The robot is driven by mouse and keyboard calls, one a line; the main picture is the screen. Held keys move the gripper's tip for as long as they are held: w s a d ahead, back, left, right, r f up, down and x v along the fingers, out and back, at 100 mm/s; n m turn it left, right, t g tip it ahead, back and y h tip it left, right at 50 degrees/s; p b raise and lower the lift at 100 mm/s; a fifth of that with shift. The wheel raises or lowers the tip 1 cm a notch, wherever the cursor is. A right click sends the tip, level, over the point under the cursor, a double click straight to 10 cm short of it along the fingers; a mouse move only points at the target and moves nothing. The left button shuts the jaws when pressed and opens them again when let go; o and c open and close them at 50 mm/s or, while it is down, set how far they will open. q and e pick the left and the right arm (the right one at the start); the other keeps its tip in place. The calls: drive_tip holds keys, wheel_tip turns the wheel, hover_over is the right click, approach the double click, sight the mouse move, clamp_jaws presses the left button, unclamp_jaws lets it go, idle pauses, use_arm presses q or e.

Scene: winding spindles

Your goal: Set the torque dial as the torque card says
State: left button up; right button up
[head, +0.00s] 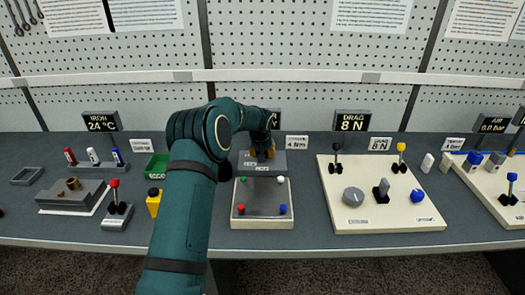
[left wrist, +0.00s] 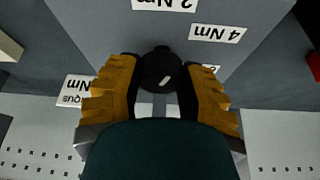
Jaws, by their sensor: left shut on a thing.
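The torque dial (left wrist: 162,68) is a dark round knob with a white mark on its lower part in the left wrist view. It sits on a grey box (head: 279,160), behind my gripper in the head view. My left gripper (head: 264,153) has its yellow fingers on both sides of the knob, shut on it. Labels beside the dial read 2 Nm (left wrist: 165,4) and 4 Nm (left wrist: 217,33); another is partly hidden by a finger. The white torque card (head: 297,142) stands just right of the box and reads 4 Nm. My right gripper is not in view.
A tray with coloured corner knobs (head: 240,216) lies in front of the box. A cream panel with levers and a dial (head: 395,218) is to the right. A display behind my gripper is mostly hidden.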

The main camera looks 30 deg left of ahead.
use_arm(q)
drive_tip(key=m+h+p, duration=0.1)
drive_tip(key=m, duration=0.2)
drive_tip(key=shift+s+m, duration=0.1)
drive_tip(key=shift+m, duration=0.2)
drive_tip(key=shift+m+h+p, duration=0.6)
drive_tip(key=shift+m+h, duration=0.3)
drive_tip(key=shift+m, duration=1.1)
drive_tip(key=shift+f, duration=0.1)
drive_tip(key=o, duration=1.2)
drive_tip(key=v, duration=1.2)
drive_tip(key=shift+a, duration=0.1)
